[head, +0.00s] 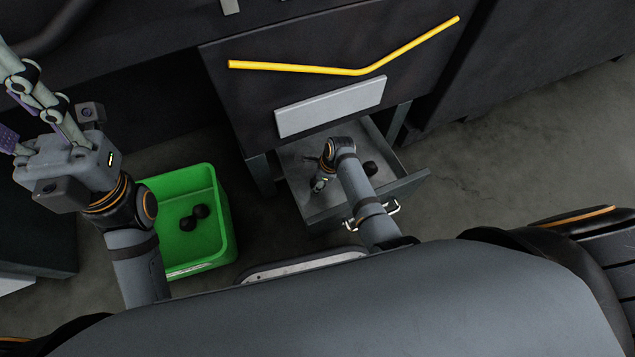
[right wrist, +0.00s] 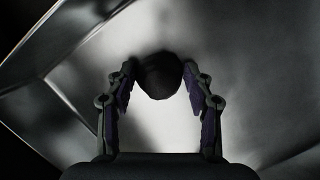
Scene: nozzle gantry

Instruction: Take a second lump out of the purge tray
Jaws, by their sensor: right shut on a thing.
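The purge tray (head: 408,186) is the grey metal drawer, pulled out below the yellow-handled panel in the head view. My right gripper (head: 320,185) is down inside its left part. In the right wrist view my right gripper (right wrist: 160,88) is shut on a dark round lump (right wrist: 159,75), held between its fingertips over shiny metal. Another black lump (head: 370,168) lies in the tray, right of my right arm. Two black lumps (head: 187,223) lie touching in the green bin (head: 222,225). My left gripper (head: 12,100) is raised at the upper left, empty, its fingers apart and partly out of frame.
A dark cabinet panel with a yellow bar (head: 300,68) and a pale plate (head: 330,107) overhangs the tray. The tray has a light handle (head: 394,207) on its front. The green bin stands on the floor left of the tray, with a gap between. Floor to the right is clear.

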